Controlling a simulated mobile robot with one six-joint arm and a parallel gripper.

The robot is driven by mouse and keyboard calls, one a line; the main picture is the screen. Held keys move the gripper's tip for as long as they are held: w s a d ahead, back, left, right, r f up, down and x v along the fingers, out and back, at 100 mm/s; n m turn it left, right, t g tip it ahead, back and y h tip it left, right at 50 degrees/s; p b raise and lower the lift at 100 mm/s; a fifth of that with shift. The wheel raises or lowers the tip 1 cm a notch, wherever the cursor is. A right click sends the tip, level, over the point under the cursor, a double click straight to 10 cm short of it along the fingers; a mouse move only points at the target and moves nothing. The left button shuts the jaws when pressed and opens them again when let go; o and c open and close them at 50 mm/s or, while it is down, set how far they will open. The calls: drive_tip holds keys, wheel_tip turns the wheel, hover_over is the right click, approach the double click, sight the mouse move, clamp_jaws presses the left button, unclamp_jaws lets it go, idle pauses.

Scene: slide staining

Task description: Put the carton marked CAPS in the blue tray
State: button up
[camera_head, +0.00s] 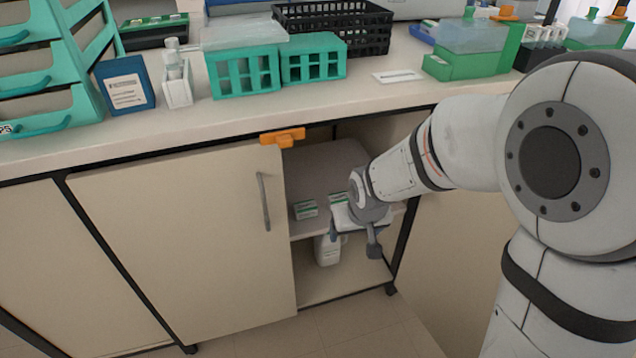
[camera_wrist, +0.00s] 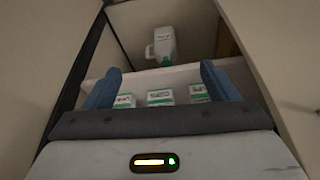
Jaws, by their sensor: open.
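My gripper (camera_head: 354,240) reaches into the open cabinet below the bench, with its jaws apart. In the wrist view its two blue fingers (camera_wrist: 160,68) stand apart with nothing clamped between them. Three small white-and-green cartons show there: a left one (camera_wrist: 124,101), a middle one (camera_wrist: 160,97) and a right one (camera_wrist: 199,92). In the head view, a carton (camera_head: 305,210) sits on the cabinet shelf left of my gripper, and another (camera_head: 338,198) is just behind it. Their print is too small to read, so I cannot tell which is marked CAPS. A blue edge (camera_head: 232,12) shows at the bench's back; I cannot tell if it is the tray.
A white jug (camera_head: 328,250) stands below the shelf (camera_head: 318,172). The cabinet door (camera_head: 180,235) covers the left side, and an orange piece (camera_head: 283,137) sits at its top. The bench holds teal racks (camera_head: 243,75), a blue box (camera_head: 125,84) and a black basket (camera_head: 335,22).

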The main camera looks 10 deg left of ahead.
drive_tip(key=w+a+f+n+y, duration=0.1)
drive_tip(key=a+f, duration=0.3)
drive_tip(key=a, duration=0.5)
drive_tip(key=b, duration=0.3)
approach(305, 205)
drive_tip(key=x, duration=0.5)
drive_tip(key=shift+s+f, duration=0.15)
drive_tip(key=shift+f, duration=0.05)
drive_tip(key=b+x, duration=0.2)
drive_tip(key=x, duration=0.3)
drive_tip(key=shift+b, duration=0.35)
drive_tip(key=shift+r, duration=0.1)
drive_tip(key=c, duration=1.1)
drive_tip(key=shift+c, duration=0.2)
